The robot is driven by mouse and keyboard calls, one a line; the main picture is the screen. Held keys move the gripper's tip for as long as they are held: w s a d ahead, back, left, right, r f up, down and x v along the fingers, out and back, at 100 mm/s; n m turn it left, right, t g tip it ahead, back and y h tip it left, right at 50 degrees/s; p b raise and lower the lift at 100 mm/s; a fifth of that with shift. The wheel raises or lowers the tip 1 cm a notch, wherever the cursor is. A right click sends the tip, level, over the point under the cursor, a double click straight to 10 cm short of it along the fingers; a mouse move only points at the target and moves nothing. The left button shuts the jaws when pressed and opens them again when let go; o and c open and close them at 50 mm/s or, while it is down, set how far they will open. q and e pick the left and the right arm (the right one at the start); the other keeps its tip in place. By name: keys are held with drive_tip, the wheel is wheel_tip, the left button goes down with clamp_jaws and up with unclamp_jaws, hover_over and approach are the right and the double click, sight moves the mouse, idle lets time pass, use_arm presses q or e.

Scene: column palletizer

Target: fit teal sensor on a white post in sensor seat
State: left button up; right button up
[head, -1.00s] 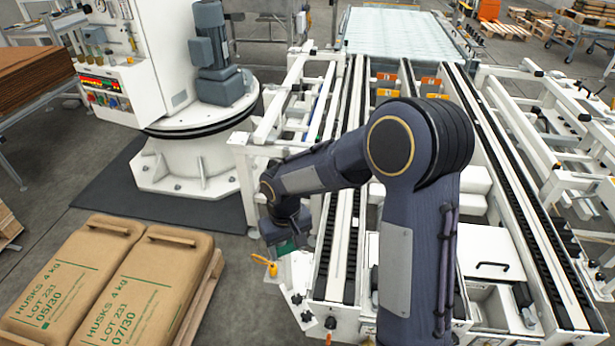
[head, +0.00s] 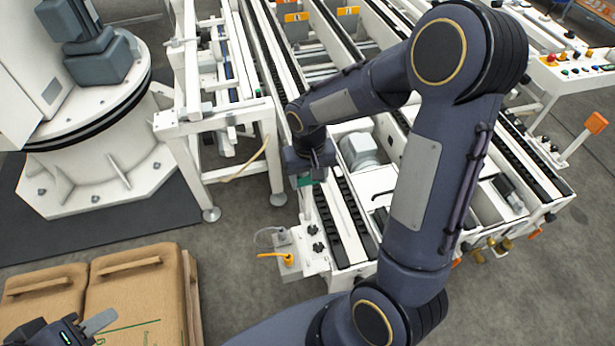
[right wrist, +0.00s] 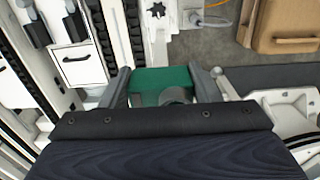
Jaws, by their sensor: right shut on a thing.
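The teal sensor (head: 305,181) is at the tip of my right gripper (head: 307,176), above the near left corner of the conveyor frame. In the right wrist view the teal sensor (right wrist: 160,78) sits between the two fingers of my right gripper (right wrist: 162,86), which is shut on it. A white bracket plate (head: 316,262) with black star knobs lies below it, apart from it. I cannot make out the sensor seat or the white post for certain. My left gripper (head: 85,328) is partly in view at the bottom left, over the sacks; its opening is unclear.
A yellow connector (head: 288,258) and a grey block (head: 275,237) with a cable stand beside the bracket. Brown sacks (head: 135,290) lie on a pallet at the lower left. A white round pedestal (head: 95,165) stands at the left. Grey floor (head: 235,235) between is clear.

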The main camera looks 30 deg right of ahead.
drive_tip(key=shift+f+b, duration=0.3)
drive_tip(key=shift+f, duration=0.1)
drive_tip(key=shift+f+b, duration=0.55)
drive_tip(key=shift+f, duration=0.2)
drive_tip(key=shift+f+b, duration=1.7)
drive_tip(key=shift+f, duration=0.6)
drive_tip(key=shift+f+b, duration=1)
drive_tip(key=shift+b, duration=0.05)
drive_tip(key=o, duration=1.7)
drive_tip(key=shift+s+r, duration=0.1)
wheel_tip(320, 180, up, 8)
drive_tip(key=shift+f+p, duration=0.15)
drive_tip(key=shift+p, duration=0.25)
